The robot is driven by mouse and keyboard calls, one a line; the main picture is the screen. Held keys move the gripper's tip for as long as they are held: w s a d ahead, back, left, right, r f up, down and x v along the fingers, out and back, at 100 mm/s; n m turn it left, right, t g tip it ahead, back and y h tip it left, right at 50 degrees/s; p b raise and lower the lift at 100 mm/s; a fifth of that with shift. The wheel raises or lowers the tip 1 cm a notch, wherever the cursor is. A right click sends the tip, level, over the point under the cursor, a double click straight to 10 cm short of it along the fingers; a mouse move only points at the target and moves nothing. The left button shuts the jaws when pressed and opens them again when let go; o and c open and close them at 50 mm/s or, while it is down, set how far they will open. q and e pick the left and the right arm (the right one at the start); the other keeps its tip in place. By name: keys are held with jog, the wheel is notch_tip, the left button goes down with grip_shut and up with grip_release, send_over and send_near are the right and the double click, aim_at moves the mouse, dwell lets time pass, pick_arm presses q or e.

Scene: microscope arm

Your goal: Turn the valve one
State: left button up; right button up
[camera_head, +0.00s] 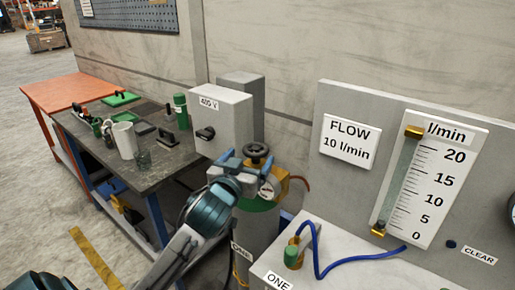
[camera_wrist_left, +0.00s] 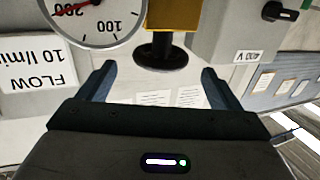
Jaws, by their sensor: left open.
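A black round handwheel (camera_head: 257,149) sits on a brass fitting (camera_head: 270,176) on top of a grey cylinder with a green shoulder, which bears a label ONE (camera_head: 241,251). In the left wrist view the black wheel (camera_wrist_left: 160,55) shows just beyond the fingertips, between them sideways, below a yellow-brass body (camera_wrist_left: 174,14). My left gripper (camera_head: 250,163) is open, its blue fingers at either side of the wheel; contact cannot be told. A second label ONE (camera_head: 278,282) is on the bench by a green-capped brass fitting (camera_head: 291,256). My right gripper is out of view.
A pressure gauge (camera_wrist_left: 95,15) is beside the wheel. A grey 400 V box (camera_head: 222,120) stands close behind left. A flow scale (camera_head: 435,180) and a FLOW 10 l/min sign (camera_head: 348,139) are right. A blue hose (camera_head: 318,265) curves over the bench. A dark table (camera_head: 155,179) is left.

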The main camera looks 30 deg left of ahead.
aim_at(257, 146)
pick_arm(q)
jog(key=p+x, duration=0.1)
jog(key=x, duration=0.5)
jog(key=shift+r, duration=0.15)
jog(key=shift+w+a, duration=0.1)
jog(key=shift+w, duration=0.15)
jog(key=shift+w+a, duration=0.1)
jog(key=shift+w, duration=0.1)
jog(key=c, duration=1)
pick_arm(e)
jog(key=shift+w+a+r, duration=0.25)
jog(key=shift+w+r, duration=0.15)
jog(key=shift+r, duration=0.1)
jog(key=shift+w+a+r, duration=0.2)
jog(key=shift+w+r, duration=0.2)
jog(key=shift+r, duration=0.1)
